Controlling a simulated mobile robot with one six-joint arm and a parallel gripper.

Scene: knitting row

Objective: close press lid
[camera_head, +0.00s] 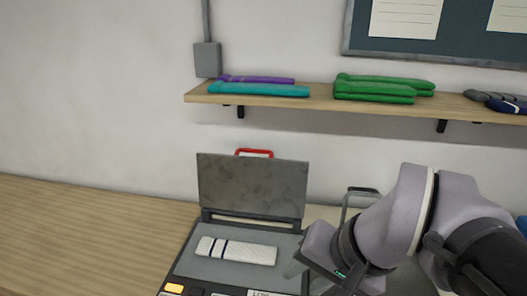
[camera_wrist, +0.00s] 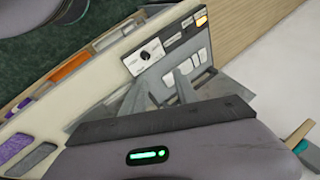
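The press stands on the bench with its grey lid (camera_head: 252,187) raised upright at the back. A red handle (camera_head: 254,152) shows at the lid's top edge. A white knitted piece with dark blue stripes (camera_head: 240,252) lies flat on the grey press bed (camera_head: 205,268). My gripper (camera_head: 293,268) is low at the bed's right side, apart from the lid. In the wrist view, my gripper (camera_wrist: 162,84) shows two grey fingers with a narrow gap and nothing between them. The press's control panel (camera_wrist: 150,54) lies beyond the fingertips.
A wooden shelf (camera_head: 205,98) above the press holds teal, purple and green folded pieces. A grey frame with a dark top (camera_head: 362,190) stands right of the press, partly behind my arm. The wooden bench (camera_head: 85,235) is clear on the left.

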